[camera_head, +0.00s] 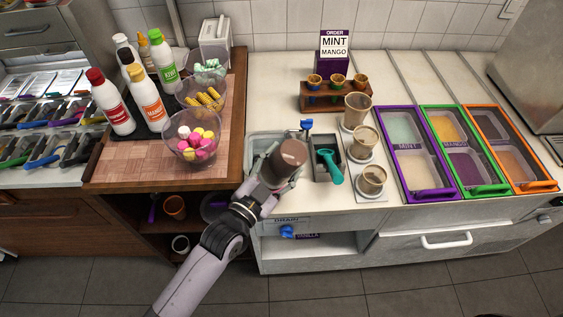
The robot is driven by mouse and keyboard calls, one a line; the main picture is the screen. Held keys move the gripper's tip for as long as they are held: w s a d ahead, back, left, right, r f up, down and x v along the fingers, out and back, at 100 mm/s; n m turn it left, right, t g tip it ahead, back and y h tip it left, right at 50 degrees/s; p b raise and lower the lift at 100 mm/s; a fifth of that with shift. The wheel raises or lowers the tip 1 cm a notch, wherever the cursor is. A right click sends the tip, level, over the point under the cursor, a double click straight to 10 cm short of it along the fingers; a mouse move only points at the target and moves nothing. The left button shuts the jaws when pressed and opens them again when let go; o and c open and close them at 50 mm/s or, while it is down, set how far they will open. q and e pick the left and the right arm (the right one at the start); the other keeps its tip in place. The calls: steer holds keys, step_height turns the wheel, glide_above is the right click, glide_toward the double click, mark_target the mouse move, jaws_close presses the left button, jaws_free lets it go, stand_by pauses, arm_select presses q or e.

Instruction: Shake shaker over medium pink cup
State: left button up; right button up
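My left arm reaches up from the bottom, and its gripper (277,178) is closed around a shaker (290,153), a cylinder with a brown end. The shaker is tilted, over the sink area and left of the cups. Three tan cups stand in a column on the counter: a back cup (358,104), a middle cup (364,143) and a front cup (372,179). None looks clearly pink, so I cannot tell which is the medium pink one. The shaker is apart from all three. My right gripper is not in view.
A dark holder (328,174) with a teal scoop (331,167) lies between shaker and cups. A cone rack (323,104) and order sign (334,44) stand behind. Purple, green and orange framed bins (417,194) fill the right. Bowls (192,151) and bottles (114,112) stand left.

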mark_target(277, 152)
arm_select(q)
steer(key=shift+r, duration=0.2)
step_height(277, 152, up, 6)
steer(key=p, duration=0.5)
steer(key=shift+f, duration=0.2)
steer(key=shift+r, duration=0.2)
steer(key=shift+r+p, duration=0.35)
steer(key=shift+r, duration=0.6)
steer(key=shift+f, duration=0.1)
step_height(277, 152, down, 8)
steer(key=b, duration=0.6)
steer(key=shift+f, duration=0.15)
steer(key=shift+r, duration=0.2)
